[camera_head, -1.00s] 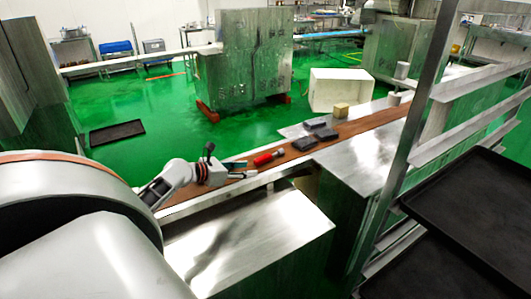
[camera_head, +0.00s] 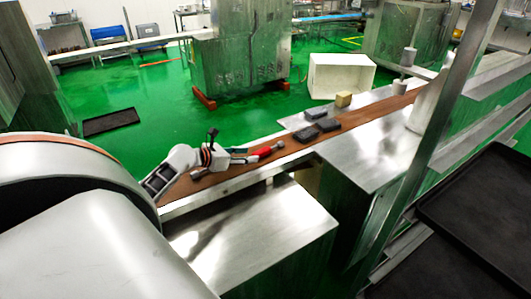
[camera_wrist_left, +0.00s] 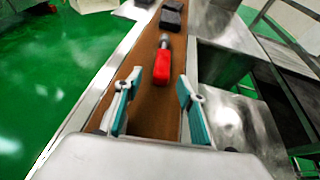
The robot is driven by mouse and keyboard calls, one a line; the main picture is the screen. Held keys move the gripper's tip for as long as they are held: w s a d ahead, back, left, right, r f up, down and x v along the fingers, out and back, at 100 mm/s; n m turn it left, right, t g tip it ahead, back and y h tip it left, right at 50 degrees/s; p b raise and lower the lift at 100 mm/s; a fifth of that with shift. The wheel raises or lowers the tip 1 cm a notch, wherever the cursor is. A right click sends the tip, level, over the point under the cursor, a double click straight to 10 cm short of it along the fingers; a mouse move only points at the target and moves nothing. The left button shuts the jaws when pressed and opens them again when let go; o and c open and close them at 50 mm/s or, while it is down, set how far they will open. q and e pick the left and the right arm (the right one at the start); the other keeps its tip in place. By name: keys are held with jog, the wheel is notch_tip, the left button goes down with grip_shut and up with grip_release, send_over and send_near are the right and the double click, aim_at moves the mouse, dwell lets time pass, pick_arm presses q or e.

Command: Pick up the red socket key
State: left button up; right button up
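The red socket key (camera_head: 262,152) lies on the brown belt, its red handle towards my left gripper and its grey end pointing away. It also shows in the left wrist view (camera_wrist_left: 162,66), just ahead of the fingers. My left gripper (camera_head: 239,155) is low over the belt at the handle end of the key. In the left wrist view the gripper (camera_wrist_left: 160,84) is open, with teal pads on both sides and the handle lined up between the fingertips. Nothing is held. My right gripper does not show.
Grey cylinders (camera_head: 400,87) stand beyond. A metal rack with black trays (camera_head: 480,205) is at the right. A metal-topped cabinet (camera_head: 250,235) stands in front.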

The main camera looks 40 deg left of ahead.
aim_at(253, 154)
pick_arm(q)
jog(key=x, duration=0.3)
jog(key=shift+w+d+f+b, duration=0.15)
jog(key=shift+w+d+b, duration=0.05)
jog(key=shift+b, duration=0.15)
jog(key=shift+w, duration=0.25)
grip_shut()
